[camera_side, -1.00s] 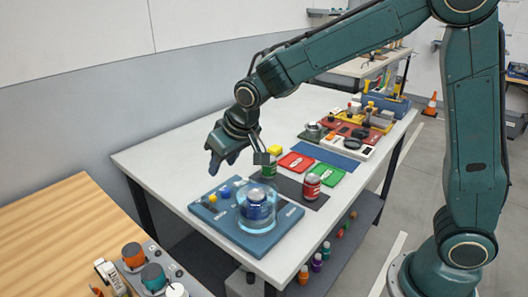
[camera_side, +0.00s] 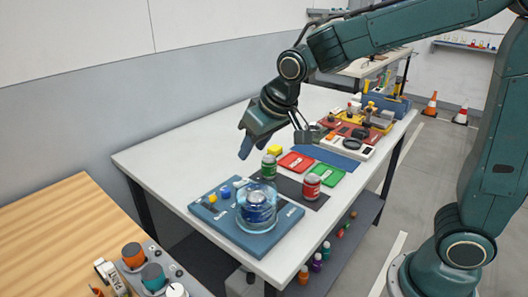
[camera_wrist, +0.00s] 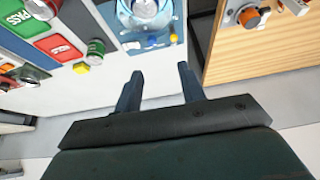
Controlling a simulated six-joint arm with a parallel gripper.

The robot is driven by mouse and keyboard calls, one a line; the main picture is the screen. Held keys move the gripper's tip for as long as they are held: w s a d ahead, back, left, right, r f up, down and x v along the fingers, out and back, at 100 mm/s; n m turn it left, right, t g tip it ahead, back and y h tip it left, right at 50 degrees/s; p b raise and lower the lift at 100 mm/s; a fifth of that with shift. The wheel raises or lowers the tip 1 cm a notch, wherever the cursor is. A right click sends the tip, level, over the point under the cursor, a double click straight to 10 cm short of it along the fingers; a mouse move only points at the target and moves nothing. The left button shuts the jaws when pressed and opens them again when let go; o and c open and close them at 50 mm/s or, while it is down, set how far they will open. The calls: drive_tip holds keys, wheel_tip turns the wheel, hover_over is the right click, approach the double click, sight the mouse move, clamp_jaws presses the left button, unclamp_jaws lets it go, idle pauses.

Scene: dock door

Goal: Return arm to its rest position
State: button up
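My gripper (camera_side: 247,146) hangs in the air above the white table, behind the cans. In the wrist view its two fingers (camera_wrist: 160,85) stand apart with nothing between them, so it is open and empty. A blue can (camera_side: 257,208) stands inside a clear round vessel on a blue board (camera_side: 225,222) at the table's near end. A green can (camera_side: 268,167) and a red can (camera_side: 311,187) stand upright on the dark mat. The green can also shows in the wrist view (camera_wrist: 95,52). My gripper is apart from all of them.
Several tools and parts crowd the table's far end. A wooden bench (camera_side: 60,235) with knobs stands at left. The table's wall side is clear.

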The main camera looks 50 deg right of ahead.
drive_tip(key=s+d+r, duration=0.1)
drive_tip(key=s+d, duration=0.2)
drive_tip(key=s, duration=0.8)
drive_tip(key=s+d+r, duration=0.1)
drive_tip(key=s+d, duration=0.2)
drive_tip(key=s, duration=0.8)
drive_tip(key=shift+s+r, duration=0.2)
drive_tip(key=shift+r, duration=0.2)
